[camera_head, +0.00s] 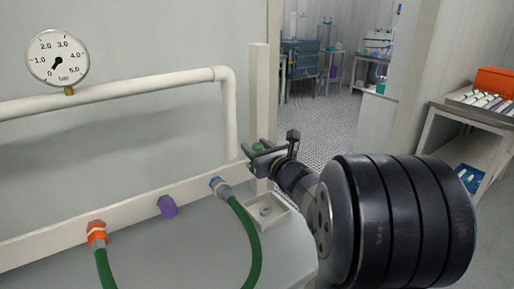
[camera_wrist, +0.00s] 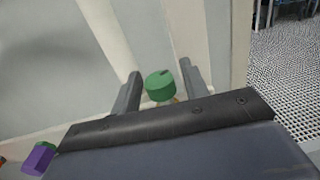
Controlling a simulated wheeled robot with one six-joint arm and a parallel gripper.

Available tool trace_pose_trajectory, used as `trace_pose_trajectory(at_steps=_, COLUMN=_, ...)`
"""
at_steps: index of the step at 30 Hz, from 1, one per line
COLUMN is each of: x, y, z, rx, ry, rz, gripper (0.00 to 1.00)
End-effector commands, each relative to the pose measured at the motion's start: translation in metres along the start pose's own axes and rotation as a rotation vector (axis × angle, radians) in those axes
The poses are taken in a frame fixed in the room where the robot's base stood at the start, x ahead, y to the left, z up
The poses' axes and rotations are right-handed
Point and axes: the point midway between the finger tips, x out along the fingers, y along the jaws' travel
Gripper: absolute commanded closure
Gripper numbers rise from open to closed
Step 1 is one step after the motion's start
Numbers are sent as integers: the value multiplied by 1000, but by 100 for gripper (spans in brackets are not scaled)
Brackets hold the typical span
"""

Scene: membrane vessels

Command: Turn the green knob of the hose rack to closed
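The green knob (camera_wrist: 160,85) sits between my two open fingers in the wrist view, with a small dark mark on its top. A gap shows between the knob and each finger, though depth is hard to judge. My gripper (camera_wrist: 158,82) is open and empty. In the head view my gripper (camera_head: 266,154) is at the right end of the rack rail (camera_head: 140,213), and a bit of the green knob (camera_head: 259,147) shows behind it. The knob's lower part is hidden by the gripper body in the wrist view.
On the rail are an orange fitting (camera_head: 97,234) with a green hose (camera_head: 104,270), a purple cap (camera_head: 167,207) and a blue-grey fitting (camera_head: 219,187) with another green hose (camera_head: 246,235). A post (camera_head: 260,90) and white pipe (camera_head: 229,115) stand close by. A gauge (camera_head: 57,57) hangs upper left.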

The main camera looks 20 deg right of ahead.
Motion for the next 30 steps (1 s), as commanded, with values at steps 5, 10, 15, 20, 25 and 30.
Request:
trace_pose_trajectory(at_steps=5, x=0, y=0, z=0, rx=0, ry=0, rz=0, gripper=72)
trace_pose_trajectory(at_steps=10, x=0, y=0, z=0, rx=0, ry=0, rz=0, gripper=86)
trace_pose_trajectory(at_steps=15, x=0, y=0, z=0, rx=0, ry=0, rz=0, gripper=96)
trace_pose_trajectory(at_steps=20, x=0, y=0, z=-1, rx=-1, ry=-1, rz=-5, gripper=96)
trace_pose_trajectory(at_steps=25, x=1, y=0, z=-4, rx=-6, ry=-1, rz=-31, gripper=96)
trace_pose_trajectory(at_steps=30, x=2, y=0, z=-7, rx=-10, ry=-2, rz=-78, gripper=96)
